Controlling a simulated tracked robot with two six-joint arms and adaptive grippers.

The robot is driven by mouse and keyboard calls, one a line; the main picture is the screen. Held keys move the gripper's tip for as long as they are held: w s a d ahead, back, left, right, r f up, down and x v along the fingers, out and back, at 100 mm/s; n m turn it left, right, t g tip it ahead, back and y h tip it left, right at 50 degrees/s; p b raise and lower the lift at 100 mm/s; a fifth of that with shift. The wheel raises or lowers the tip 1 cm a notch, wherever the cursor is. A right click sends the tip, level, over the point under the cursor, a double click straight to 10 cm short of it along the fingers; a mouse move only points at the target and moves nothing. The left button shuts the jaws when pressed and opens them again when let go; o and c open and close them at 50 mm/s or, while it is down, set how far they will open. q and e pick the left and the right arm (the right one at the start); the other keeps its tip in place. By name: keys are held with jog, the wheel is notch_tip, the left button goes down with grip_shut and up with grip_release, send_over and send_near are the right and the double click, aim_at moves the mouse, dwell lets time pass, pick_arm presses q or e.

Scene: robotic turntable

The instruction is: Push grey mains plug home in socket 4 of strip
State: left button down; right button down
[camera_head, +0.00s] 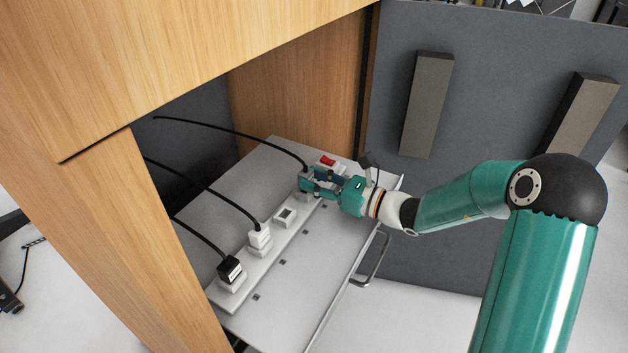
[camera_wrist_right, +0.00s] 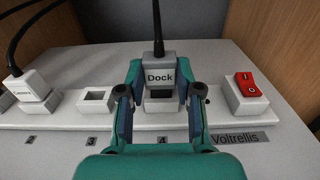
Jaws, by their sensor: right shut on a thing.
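The grey mains plug (camera_wrist_right: 160,70), labelled "Dock", stands roughly upright over socket 4 (camera_wrist_right: 160,106) of the white strip (camera_head: 262,250), its black cable rising from its top. My right gripper (camera_head: 311,184) is shut on the plug, one finger on each side. A dark band shows between the plug's face and the socket's front rim; I cannot tell how deep the plug sits. In the head view the gripper mostly hides the plug and socket. My left gripper is not in view.
Socket 3 (camera_wrist_right: 96,97) is empty. A white plug (camera_head: 260,237) and a black plug (camera_head: 230,269) stand in the sockets further along. A red switch (camera_wrist_right: 247,84) is right of socket 4. Wooden cabinet walls (camera_head: 296,80) enclose the shelf; a handle (camera_head: 376,262) is at its front.

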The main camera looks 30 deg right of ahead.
jog(key=shift+f+b, duration=0.55)
jog(key=shift+f, duration=0.15)
jog(key=c, duration=0.7)
grip_release()
notch_tip(320, 180, up, 10)
jog(key=shift+f, duration=0.1)
